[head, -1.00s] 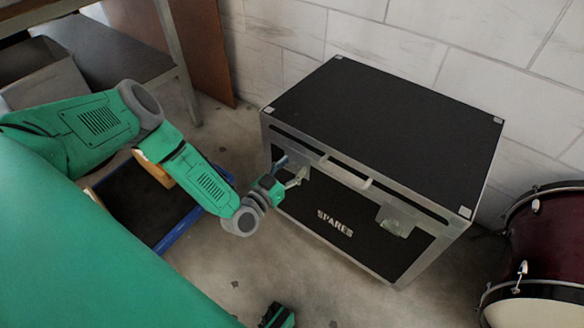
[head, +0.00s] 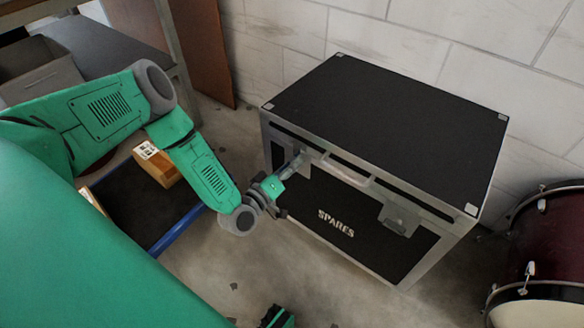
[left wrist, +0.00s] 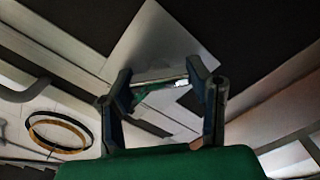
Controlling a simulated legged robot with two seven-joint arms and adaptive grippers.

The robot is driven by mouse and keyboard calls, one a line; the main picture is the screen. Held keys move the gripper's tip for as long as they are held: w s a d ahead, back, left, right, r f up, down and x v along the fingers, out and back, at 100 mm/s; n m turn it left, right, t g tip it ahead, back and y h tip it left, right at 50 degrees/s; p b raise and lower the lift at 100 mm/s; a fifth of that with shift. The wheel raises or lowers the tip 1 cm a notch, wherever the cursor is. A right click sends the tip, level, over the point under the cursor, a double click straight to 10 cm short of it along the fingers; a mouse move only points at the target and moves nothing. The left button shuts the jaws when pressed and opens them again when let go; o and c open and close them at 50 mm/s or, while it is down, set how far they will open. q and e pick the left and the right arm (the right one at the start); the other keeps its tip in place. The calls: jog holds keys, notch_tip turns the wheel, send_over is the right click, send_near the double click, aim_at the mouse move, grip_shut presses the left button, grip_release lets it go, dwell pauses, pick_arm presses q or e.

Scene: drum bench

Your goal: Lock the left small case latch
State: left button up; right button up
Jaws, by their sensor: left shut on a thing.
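The black case (head: 385,125) with metal edges and the word SPARES stands on the floor. Its left latch (head: 303,158) is at the upper left of the front, mostly hidden by my left gripper (head: 297,163). That gripper is shut on the latch, just under the lid seam. In the left wrist view, the two dark fingers (left wrist: 165,92) stand on either side of a thin bright metal piece against the case. A green and black part (head: 278,317) at the bottom edge may be my right gripper; its fingers cannot be made out.
The case's handle (head: 345,172) and right latch (head: 400,221) are to the right. A blue-edged tray (head: 180,230) with a cardboard box (head: 155,165) lies under my left arm. A dark red drum (head: 548,235) stands at the right. Floor before the case is clear.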

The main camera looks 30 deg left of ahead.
pick_arm(q)
jog(key=n, duration=0.1)
jog(key=n+b, duration=0.1)
jog(key=n, duration=0.2)
jog(key=shift+a+f, duration=0.2)
jog(key=shift+f, duration=0.05)
jog(key=shift+s+n+b, duration=0.1)
jog(key=shift+n+b, duration=0.45)
jog(key=shift+n, duration=1.25)
jog(key=shift+f, duration=0.1)
jog(key=o, duration=1.2)
jog(key=shift+s, duration=0.35)
jog(key=s, duration=0.7)
jog(key=s+a, duration=0.1)
jog(key=s, duration=0.3)
jog(key=shift+s, duration=0.1)
